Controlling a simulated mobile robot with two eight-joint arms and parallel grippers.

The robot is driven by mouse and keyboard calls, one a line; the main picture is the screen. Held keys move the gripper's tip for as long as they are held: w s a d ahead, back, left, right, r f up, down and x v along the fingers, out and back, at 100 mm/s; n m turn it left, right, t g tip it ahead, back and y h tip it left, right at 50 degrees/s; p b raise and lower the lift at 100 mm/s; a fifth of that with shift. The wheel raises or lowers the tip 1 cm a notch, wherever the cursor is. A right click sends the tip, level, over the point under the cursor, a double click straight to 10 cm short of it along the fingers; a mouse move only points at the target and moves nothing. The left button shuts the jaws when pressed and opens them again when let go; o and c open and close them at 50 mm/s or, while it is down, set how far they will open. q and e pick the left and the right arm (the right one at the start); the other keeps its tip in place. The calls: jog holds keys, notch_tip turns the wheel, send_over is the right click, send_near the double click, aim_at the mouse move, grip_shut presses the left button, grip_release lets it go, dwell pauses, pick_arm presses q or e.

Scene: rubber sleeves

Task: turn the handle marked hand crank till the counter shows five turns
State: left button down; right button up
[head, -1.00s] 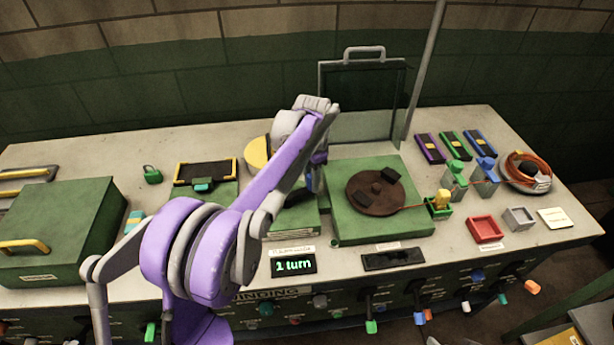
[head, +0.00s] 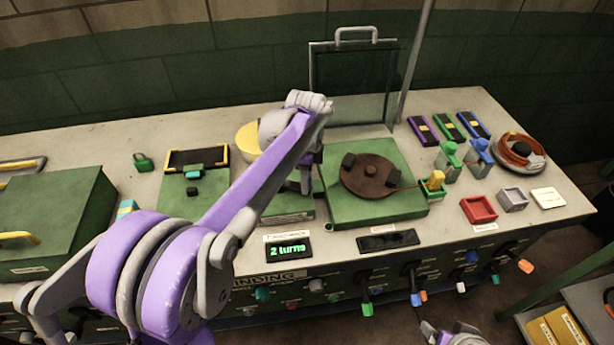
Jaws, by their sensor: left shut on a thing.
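The counter (head: 288,248) on the bench front shows "2 turns" in green. My left gripper (head: 304,186) is at the green box (head: 290,207) behind the counter, left of the green turntable box (head: 375,211). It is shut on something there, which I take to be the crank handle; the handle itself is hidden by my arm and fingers. A brown disc (head: 372,174) with dark blocks sits on the turntable box. A part of my right arm or gripper (head: 452,334) shows at the bottom edge; its jaws cannot be made out.
A clear upright guard (head: 352,88) stands behind the disc. An orange cord runs from the disc to a small green box (head: 431,190). Red (head: 478,210) and grey trays lie to the right. A dark blank panel (head: 388,240) lies in front. Several coloured levers line the bench front.

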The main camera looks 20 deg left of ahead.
pick_arm(q)
jog(key=shift+s+m, duration=0.25)
jog(key=shift+m, duration=0.05)
jog(key=c, duration=0.6)
grip_release()
jog(key=shift+o, duration=0.2)
notch_tip(320, 180, up, 11)
jog(key=shift+f+p, duration=0.1)
jog(key=shift+p, duration=0.25)
dwell(2.1)
